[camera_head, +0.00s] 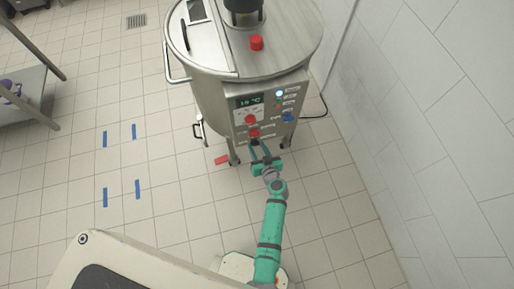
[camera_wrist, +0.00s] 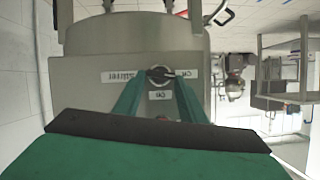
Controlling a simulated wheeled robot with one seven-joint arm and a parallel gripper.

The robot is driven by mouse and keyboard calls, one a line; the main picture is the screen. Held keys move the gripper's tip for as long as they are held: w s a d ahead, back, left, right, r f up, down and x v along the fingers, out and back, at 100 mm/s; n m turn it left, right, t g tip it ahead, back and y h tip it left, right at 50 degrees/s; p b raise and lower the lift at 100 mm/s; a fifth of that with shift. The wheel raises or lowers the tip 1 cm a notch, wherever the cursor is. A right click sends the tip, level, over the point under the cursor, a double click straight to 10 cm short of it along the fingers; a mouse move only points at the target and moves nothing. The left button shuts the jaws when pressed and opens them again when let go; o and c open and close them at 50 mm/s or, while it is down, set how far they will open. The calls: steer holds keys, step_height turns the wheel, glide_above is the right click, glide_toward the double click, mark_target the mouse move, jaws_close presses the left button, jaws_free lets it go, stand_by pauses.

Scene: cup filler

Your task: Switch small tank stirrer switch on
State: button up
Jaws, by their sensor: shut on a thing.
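The small tank (camera_head: 213,95) is a round steel vessel with a control panel (camera_head: 268,105) on its front. The panel carries a lit display, red knobs, a blue knob and a lit white button. My gripper (camera_head: 258,147) reaches up to the lowest part of the panel, below the lower red knob (camera_head: 254,132). In the wrist view, which looks upside down, the fingers of my gripper (camera_wrist: 160,78) are closed around a small dark stirrer switch (camera_wrist: 159,71). Labels (camera_wrist: 125,76) lie on both sides of the switch and beyond it. Its exact turn angle is hard to tell.
A white wall (camera_head: 430,100) stands to the right, with a black cable (camera_head: 316,108) from the tank near it. A red piece (camera_head: 221,160) lies on the floor by the tank leg. Blue floor marks (camera_head: 105,139) lie on open tiles at left.

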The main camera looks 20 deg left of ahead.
steer(key=m, duration=0.1)
steer(key=m+y, duration=0.1)
steer(key=d+m+g, duration=0.1)
steer(key=shift+w+f+y, duration=0.15)
steer(key=shift+w+y, duration=0.15)
steer(key=shift+y, duration=0.1)
steer(key=shift+w+d+f+m+y, duration=0.1)
steer(key=shift+f+m+y, duration=0.15)
steer(key=shift+m+y, duration=0.9)
steer(key=shift+s+d+f+m+y, duration=0.1)
steer(key=shift+f+m+y, duration=0.3)
steer(key=shift+m, duration=1.45)
steer(key=shift+w+d+f+m+y, duration=0.15)
steer(key=shift+m+y, duration=0.7)
steer(key=shift+m, duration=0.65)
steer(key=shift+a, duration=0.1)
steer(key=o, duration=1.1)
steer(key=shift+c, duration=0.2)
